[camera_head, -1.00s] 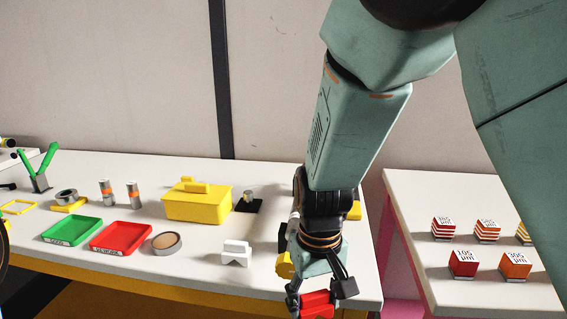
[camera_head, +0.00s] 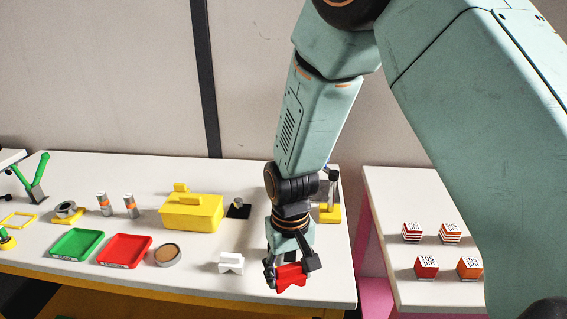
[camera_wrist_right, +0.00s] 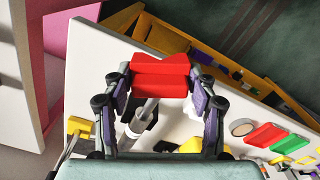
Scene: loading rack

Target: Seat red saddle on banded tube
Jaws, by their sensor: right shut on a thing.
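My right gripper (camera_head: 291,270) is shut on the red saddle (camera_head: 290,278), a small block with a notched outline. The saddle is held in front of the table's right part, near its front edge. In the right wrist view, the saddle (camera_wrist_right: 160,80) sits between the two fingers of the right gripper (camera_wrist_right: 160,72). A pale tube with a dark band (camera_wrist_right: 136,128) shows below the saddle there; I cannot tell whether they touch. Two upright tubes with orange bands, one left (camera_head: 104,204) and one right (camera_head: 130,206), stand at the table's left. My left gripper is not in view.
A white notched block (camera_head: 231,263) stands just left of my right gripper. A yellow box (camera_head: 195,215), a red tray (camera_head: 124,250), a green tray (camera_head: 76,243) and a round dish (camera_head: 167,255) lie further left. A second table (camera_head: 400,200) with several labelled cubes stands right.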

